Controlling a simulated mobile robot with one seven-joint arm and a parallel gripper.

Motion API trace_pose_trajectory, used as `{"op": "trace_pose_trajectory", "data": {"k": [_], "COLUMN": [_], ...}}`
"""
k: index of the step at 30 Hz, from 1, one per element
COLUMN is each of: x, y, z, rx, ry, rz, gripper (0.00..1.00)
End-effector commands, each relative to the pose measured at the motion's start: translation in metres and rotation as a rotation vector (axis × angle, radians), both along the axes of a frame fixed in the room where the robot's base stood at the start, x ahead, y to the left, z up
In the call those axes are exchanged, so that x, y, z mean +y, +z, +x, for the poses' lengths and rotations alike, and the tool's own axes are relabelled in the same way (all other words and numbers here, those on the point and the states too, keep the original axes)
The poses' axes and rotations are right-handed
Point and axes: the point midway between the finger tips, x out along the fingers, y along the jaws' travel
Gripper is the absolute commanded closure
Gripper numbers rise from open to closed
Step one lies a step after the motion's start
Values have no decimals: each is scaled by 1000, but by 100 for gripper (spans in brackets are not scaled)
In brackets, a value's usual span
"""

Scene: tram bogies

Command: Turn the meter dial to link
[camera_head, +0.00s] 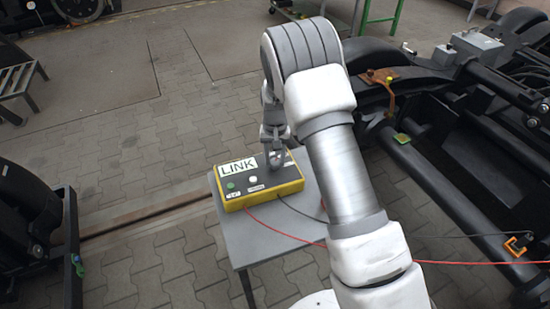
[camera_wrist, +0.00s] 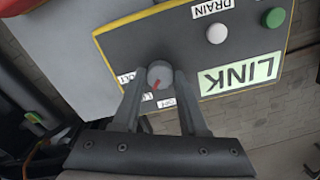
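The meter (camera_head: 262,185) is a dark box with yellow edges lying on a small grey table (camera_head: 262,240). It also shows in the wrist view (camera_wrist: 225,45), with a pale panel reading LINK (camera_wrist: 238,75), upside down there. Its dial (camera_wrist: 159,74) is a round grey knob with a red mark pointing down and slightly left in the wrist view. Small white labels around the dial are partly hidden by my fingers. My gripper (camera_wrist: 159,82) is over the dial, one finger on each side, with gaps visible; contact is unclear. In the head view my gripper (camera_head: 274,150) partly hides the dial.
A white button (camera_wrist: 216,33) and a green button (camera_wrist: 274,17) sit on the meter. A red cable (camera_head: 450,262) and a black cable run right from it. Dark bogie frames stand at right and left. Paving behind the table is clear.

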Motion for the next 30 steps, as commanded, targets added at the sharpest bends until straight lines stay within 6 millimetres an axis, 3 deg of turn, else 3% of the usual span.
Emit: {"op": "trace_pose_trajectory", "data": {"k": [1,4,16,20,30], "x": [0,0,0,0,0], "y": [0,0,10,33,117], "z": [0,0,0,1,1], "rx": [-1,0,-2,-3,-3], "ry": [0,0,1,1,1], "rz": [0,0,1,2,1], "gripper": [47,31,31,31,31]}}
